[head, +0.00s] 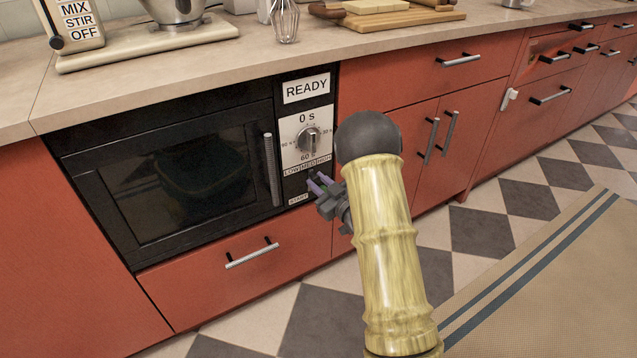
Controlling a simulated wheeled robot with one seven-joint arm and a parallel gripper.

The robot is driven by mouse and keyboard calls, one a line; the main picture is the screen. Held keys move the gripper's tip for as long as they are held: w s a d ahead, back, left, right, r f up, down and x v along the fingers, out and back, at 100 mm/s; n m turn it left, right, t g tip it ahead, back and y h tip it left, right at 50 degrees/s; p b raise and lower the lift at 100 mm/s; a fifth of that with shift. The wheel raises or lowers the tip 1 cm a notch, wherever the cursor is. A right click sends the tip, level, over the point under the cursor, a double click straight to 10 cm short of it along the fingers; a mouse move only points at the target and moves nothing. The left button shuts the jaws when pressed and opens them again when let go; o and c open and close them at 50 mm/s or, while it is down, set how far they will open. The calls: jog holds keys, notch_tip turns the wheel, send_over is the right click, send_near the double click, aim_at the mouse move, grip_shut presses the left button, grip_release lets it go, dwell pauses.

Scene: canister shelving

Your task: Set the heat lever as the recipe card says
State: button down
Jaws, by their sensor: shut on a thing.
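The heat lever sits on the black oven's control panel, just below a LOW MED HIGH label strip (307,166). The lever itself is mostly hidden by my fingers, so I cannot tell which mark it is at. My gripper (318,184), dark grey with purplish fingertips, is at the panel under the right part of the strip, shut on the lever. My yellow arm comes in from the lower right. I do not see a recipe card in the head view.
The oven (180,170) has a vertical door handle (271,170) left of the panel. Above the lever are a timer dial (308,139) and a READY sign (306,88). A START label (298,199) is below.

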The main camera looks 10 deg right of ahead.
jog(key=m, duration=0.1)
jog(key=d+m+p, duration=0.1)
jog(key=m, duration=0.1)
jog(key=shift+w+d+f+m, duration=0.15)
jog(key=shift+d+m, duration=0.1)
jog(key=shift+m, duration=0.05)
jog(key=shift+w+d+f+m+t+p, duration=0.1)
jog(key=shift+d+f+m+t+p, duration=0.1)
jog(key=shift+m+p, duration=0.35)
jog(key=shift+w+d+f+m+t+p, duration=0.1)
jog(key=shift+d+f+m+p, duration=0.1)
jog(key=shift+m, duration=0.65)
jog(key=c, duration=1.3)
grip_release()
jog(key=shift+o, duration=0.2)
jog(key=shift+s, duration=0.1)
jog(key=p+v, duration=0.3)
jog(key=v, duration=1.4)
jog(key=shift+s+p, duration=0.15)
jog(key=shift+p, duration=0.2)
